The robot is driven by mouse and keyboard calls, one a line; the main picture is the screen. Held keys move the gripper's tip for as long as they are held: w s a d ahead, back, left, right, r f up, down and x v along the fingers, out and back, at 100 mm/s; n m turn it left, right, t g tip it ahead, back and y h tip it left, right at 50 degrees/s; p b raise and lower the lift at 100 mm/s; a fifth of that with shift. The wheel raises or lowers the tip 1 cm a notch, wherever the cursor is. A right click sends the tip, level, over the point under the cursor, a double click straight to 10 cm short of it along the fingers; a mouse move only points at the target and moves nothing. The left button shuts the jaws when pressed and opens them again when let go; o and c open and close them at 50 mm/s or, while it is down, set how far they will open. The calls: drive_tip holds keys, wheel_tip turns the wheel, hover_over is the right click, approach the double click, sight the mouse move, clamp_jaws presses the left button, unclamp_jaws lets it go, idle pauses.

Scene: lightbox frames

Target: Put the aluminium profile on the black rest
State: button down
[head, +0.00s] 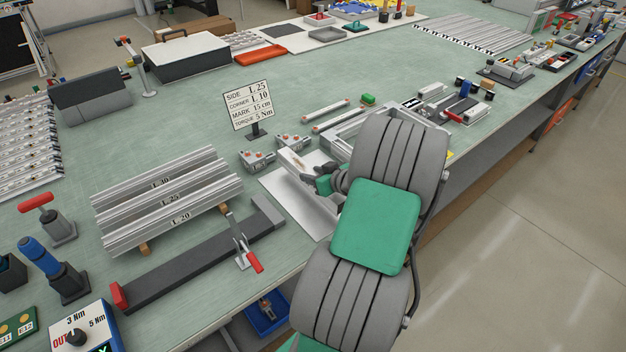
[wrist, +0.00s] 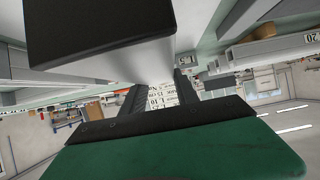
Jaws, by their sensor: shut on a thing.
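My gripper (head: 318,182) is shut on a pale piece (head: 297,162), apparently the aluminium profile, above or beside a smooth silver plate (head: 290,207). My arm hides much of the piece, so its full length and any contact below are unclear. The wrist view shows both dark fingers (wrist: 160,95), with a large dark-faced grey shape (wrist: 100,32) close above them. A long dark bar (head: 190,265) with a red end, which looks like the black rest, lies left of the gripper near the front edge. Its top looks bare apart from the clamp beside it.
Labelled profiles (head: 165,205) lie on wooden supports left of the gripper. A red-handled clamp (head: 243,247) stands at the dark bar. A sign (head: 249,106) and metal brackets (head: 258,160) stand behind the gripper. An aluminium frame (head: 345,140) lies behind my arm. The back-left tabletop has free room.

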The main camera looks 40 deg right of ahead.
wheel_tip(320, 180, down, 3)
drive_tip(key=shift+w+r+p, duration=0.1)
drive_tip(key=shift+p, duration=0.5)
drive_tip(key=shift+f, duration=0.4)
drive_tip(key=c, duration=0.9)
unclamp_jaws()
drive_tip(key=shift+r, duration=0.1)
